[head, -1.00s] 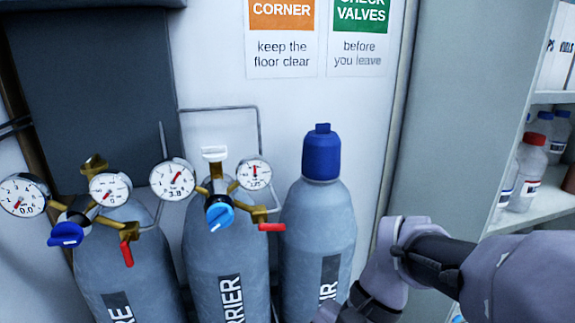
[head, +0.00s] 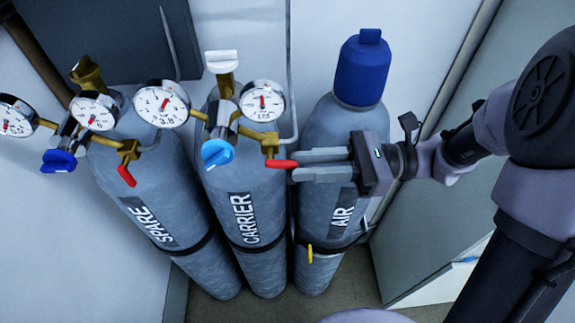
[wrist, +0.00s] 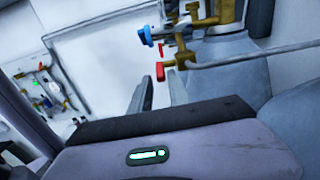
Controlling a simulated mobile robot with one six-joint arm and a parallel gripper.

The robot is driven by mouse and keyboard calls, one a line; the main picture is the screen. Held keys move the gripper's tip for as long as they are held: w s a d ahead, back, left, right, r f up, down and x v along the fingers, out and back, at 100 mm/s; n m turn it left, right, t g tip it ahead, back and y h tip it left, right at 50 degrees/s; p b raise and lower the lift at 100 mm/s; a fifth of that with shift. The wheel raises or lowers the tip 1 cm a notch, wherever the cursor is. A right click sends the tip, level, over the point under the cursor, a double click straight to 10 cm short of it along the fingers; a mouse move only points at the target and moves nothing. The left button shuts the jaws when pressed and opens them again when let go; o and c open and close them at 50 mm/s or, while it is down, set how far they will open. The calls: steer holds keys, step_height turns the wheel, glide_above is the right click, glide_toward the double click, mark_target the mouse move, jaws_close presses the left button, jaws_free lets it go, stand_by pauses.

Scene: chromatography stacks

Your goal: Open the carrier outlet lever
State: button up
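The red carrier outlet lever (head: 281,164) sticks out to the right from the brass outlet of the carrier cylinder (head: 240,215). My gripper (head: 296,164) reaches in from the right, in front of the air cylinder. Its two grey fingers are apart, with their tips right at the lever's free end. In the wrist view, the red lever (wrist: 160,71) shows just beyond the gap between the fingertips (wrist: 160,92). I cannot tell whether the fingers touch it. The carrier regulator has a light blue knob (head: 215,153) and two gauges.
The spare cylinder (head: 140,180) stands left, with a dark blue knob (head: 58,160) and a red lever (head: 126,175) slanting down. The blue-capped air cylinder (head: 343,120) stands right, under my gripper. A grey pipe (head: 290,70) runs down the wall behind.

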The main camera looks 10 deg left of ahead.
mark_target(284, 162)
steer(key=shift+x, duration=1.9)
jaws_close()
steer(key=shift+d+r+h+p, duration=0.1)
steer(key=shift+r+h+p, duration=0.4)
steer(key=shift+p, duration=0.45)
steer(key=shift+w+r+h+p, duration=0.1)
steer(key=shift+h+p, duration=0.4)
steer(key=shift+p, duration=0.55)
steer(key=shift+f, duration=0.3)
jaws_free()
